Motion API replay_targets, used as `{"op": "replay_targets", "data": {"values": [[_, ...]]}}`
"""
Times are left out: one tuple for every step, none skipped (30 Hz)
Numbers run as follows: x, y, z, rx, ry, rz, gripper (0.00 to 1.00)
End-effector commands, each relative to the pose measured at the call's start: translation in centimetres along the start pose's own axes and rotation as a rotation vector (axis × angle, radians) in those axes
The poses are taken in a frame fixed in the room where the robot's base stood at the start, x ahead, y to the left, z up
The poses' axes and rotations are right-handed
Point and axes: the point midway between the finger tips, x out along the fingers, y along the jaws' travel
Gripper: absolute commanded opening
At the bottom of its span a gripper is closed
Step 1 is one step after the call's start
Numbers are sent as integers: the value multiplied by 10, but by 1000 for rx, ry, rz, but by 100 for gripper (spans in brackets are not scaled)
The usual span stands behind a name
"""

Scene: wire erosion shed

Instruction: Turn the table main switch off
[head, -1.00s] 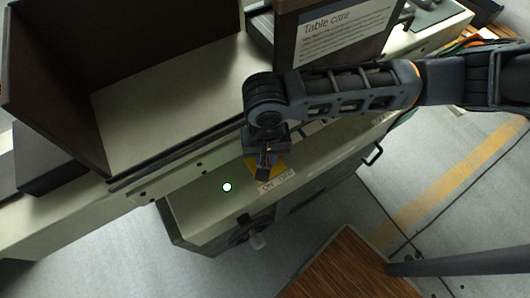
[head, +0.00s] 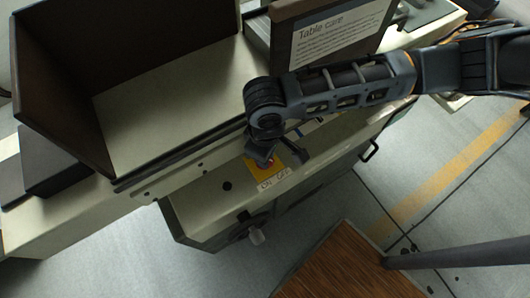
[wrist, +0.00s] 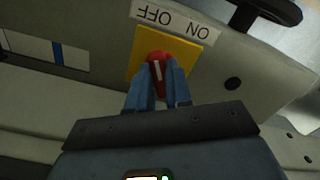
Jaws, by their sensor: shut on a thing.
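The table main switch is a red knob (wrist: 157,62) with a white line, on a yellow plate (wrist: 187,52) on the machine's pale front. In the wrist view the white line runs nearly up and down, its top leaning slightly left. An upside-down label (wrist: 168,18) above the plate reads OFF on the left and ON on the right. My gripper (wrist: 159,76) has its two blue fingers on either side of the red knob, shut on it. In the head view my gripper (head: 263,157) covers part of the yellow plate (head: 268,168), above the ON OFF label (head: 273,181).
A dark handle (head: 370,150) sticks out from the machine front to the right. A "Table care" sign (head: 335,35) stands above, beside a dark open enclosure. A wooden top (head: 335,265) is at the bottom.

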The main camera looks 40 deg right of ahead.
Motion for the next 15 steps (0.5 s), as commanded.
{"op": "replay_targets", "data": {"values": [[0,0,0,-37,-2,1,0],[0,0,0,-59,-2,1,0],[0,0,0,-87,-2,1,0],[0,1,0,-108,-2,1,0],[0,1,0,-126,-2,1,0],[0,1,0,-149,-2,1,0],[0,1,0,-166,-2,1,0],[0,1,0,-181,-1,1,0],[0,1,0,-200,-1,1,0],[0,1,0,-213,-1,0,0],[0,1,0,-224,-1,0,0],[0,1,0,-239,-1,0,0],[0,2,0,-247,-1,0,0],[0,2,0,-255,-1,0,0],[0,2,0,-265,-1,0,0]]}}
